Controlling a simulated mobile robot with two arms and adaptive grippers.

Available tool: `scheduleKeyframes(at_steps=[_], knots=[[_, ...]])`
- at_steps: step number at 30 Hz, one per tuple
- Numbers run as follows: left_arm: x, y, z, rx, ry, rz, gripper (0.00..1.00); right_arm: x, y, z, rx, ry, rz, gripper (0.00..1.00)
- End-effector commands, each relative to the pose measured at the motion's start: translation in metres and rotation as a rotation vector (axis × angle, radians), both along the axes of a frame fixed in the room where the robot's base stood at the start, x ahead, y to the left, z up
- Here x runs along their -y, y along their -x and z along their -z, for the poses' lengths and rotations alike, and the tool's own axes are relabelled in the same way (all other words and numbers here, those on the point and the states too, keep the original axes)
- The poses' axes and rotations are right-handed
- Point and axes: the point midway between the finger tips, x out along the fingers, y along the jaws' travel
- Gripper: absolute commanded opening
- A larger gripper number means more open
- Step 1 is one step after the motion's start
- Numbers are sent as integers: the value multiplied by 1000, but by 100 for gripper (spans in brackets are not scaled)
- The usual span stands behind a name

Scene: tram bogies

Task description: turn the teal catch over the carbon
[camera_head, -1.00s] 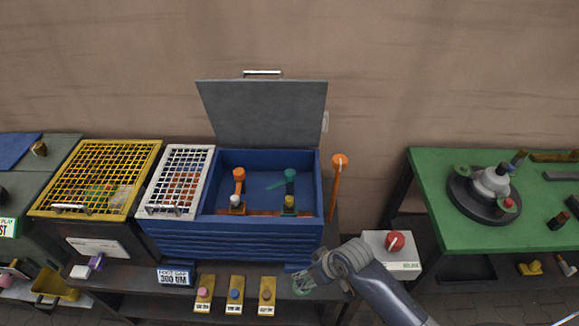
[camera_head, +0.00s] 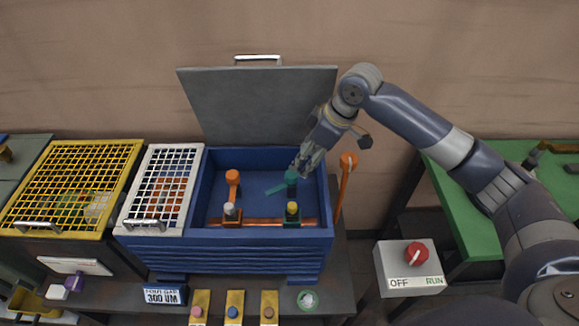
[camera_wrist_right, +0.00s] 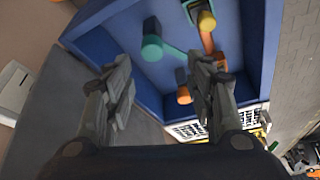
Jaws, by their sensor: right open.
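The teal catch (camera_head: 290,178) stands in the open blue box (camera_head: 225,243), its lever pointing left and toward the front. It also shows in the right wrist view (camera_wrist_right: 152,46), between my fingers and beyond them. The carbon with a yellow top (camera_head: 292,212) sits just in front of the catch, also seen in the wrist view (camera_wrist_right: 206,20); the teal lever does not lie over it. My right gripper (camera_head: 303,168) is open, empty and pointing down close by the teal catch; contact cannot be told. My left gripper is out of view.
An orange catch (camera_head: 233,176) and a white-topped carbon (camera_head: 230,210) are left in the box. The raised grey lid (camera_head: 255,105) stands behind, and an orange lever (camera_head: 345,180) stands at the right. A switch box (camera_head: 395,272) is at front right.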

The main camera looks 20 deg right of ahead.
Motion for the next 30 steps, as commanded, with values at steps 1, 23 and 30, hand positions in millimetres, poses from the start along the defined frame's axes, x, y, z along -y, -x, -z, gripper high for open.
scheduleKeyframes(at_steps=[1,23,30], knots=[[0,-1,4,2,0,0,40,6,-4,-3,2,2,7,50],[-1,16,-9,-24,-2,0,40,-19,-30,79,-3,-4,11,50],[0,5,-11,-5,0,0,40,-22,-33,90,0,-2,11,50]])
